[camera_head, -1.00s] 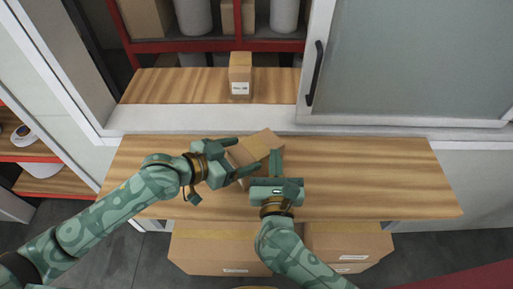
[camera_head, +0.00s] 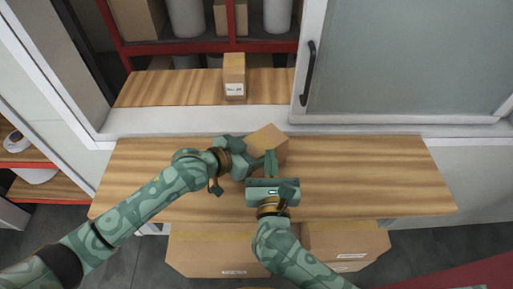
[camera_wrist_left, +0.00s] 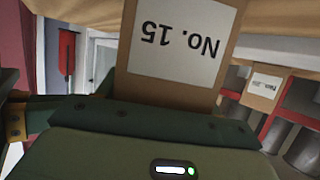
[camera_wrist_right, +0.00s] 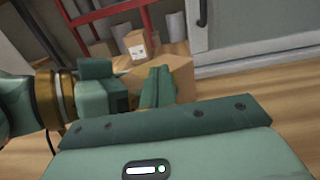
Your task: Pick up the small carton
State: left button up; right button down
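A small brown carton (camera_head: 268,143) is at the counter (camera_head: 360,175), tilted in the head view, between my two grippers. In the left wrist view the carton (camera_wrist_left: 180,75) is large and close in front of the palm, its "No. 15" label upside down. My left gripper (camera_head: 240,158) is at the carton's left side; its fingertips are largely hidden, so I cannot tell whether it grips. My right gripper (camera_head: 270,160) is shut, its fingers together just in front of the carton. It also shows in the right wrist view (camera_wrist_right: 157,86), overlapping the carton (camera_wrist_right: 175,75); contact is unclear.
Another labelled carton (camera_head: 234,77) stands on the rear ledge (camera_head: 165,88). A sliding glass door (camera_head: 410,60) with a dark handle closes the rear right. Large boxes (camera_head: 225,252) sit under the counter. The counter's right side is clear.

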pick_arm(q)
jog(key=shift+c, duration=0.7)
pick_arm(e)
jog(key=shift+r, duration=0.55)
jog(key=s, duration=0.7)
jog(key=shift+s, duration=0.25)
jog(key=shift+f, duration=0.15)
